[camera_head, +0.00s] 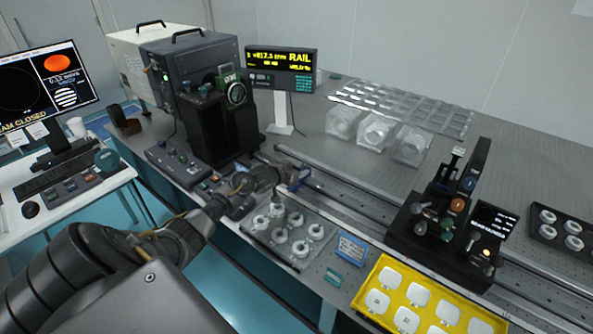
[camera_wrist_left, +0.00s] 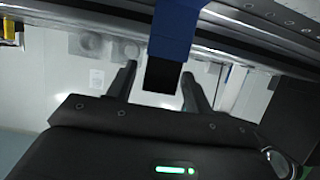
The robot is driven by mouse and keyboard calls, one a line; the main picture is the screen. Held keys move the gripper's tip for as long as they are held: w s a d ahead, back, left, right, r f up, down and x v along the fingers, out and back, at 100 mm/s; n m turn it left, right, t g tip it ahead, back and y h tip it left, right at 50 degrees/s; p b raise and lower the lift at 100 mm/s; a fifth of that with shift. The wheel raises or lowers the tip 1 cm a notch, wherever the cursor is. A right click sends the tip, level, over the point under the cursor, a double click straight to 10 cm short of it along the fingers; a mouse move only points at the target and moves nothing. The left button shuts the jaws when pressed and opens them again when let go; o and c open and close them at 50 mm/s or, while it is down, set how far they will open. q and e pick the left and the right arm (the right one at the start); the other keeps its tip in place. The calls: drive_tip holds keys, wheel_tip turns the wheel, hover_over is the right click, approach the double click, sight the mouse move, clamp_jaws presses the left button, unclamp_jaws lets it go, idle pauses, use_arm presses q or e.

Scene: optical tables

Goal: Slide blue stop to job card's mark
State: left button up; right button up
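The blue stop (camera_head: 298,181) sits on the long rail (camera_head: 345,196) near its left end. In the left wrist view the blue stop (camera_wrist_left: 175,35) reaches down, with a dark end, between the two fingers of my left gripper (camera_wrist_left: 158,85). A gap shows on the left of the stop; the right finger is close to it, and I cannot tell whether they touch. My left gripper (camera_head: 282,178) is at the stop in the head view, its fingertips small there. A blue card (camera_head: 351,247), possibly the job card, stands at the table's front; its writing is too small to read. My right gripper is not in view.
A clear tray of round parts (camera_head: 289,236) lies in front of the rail. A black optical assembly (camera_head: 445,215) stands at the rail's right. A yellow tray (camera_head: 372,302) is at the front.

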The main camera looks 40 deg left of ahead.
use_arm(q)
clamp_jaws()
drive_tip(key=shift+d+p, duration=0.3)
drive_tip(key=shift+d, duration=0.15)
drive_tip(key=d+p, duration=0.3)
drive_tip(key=d, duration=0.9)
drive_tip(key=shift+w+d+r+p, duration=0.1)
drive_tip(key=shift+w+d+p, duration=0.05)
drive_tip(key=shift+d+p, duration=0.2)
drive_tip(key=shift+d, duration=0.2)
drive_tip(key=shift+o, duration=0.7)
unclamp_jaws()
drive_tip(key=b+v, duration=0.1)
drive_tip(key=v, duration=0.9)
drive_tip(key=shift+s, duration=0.35)
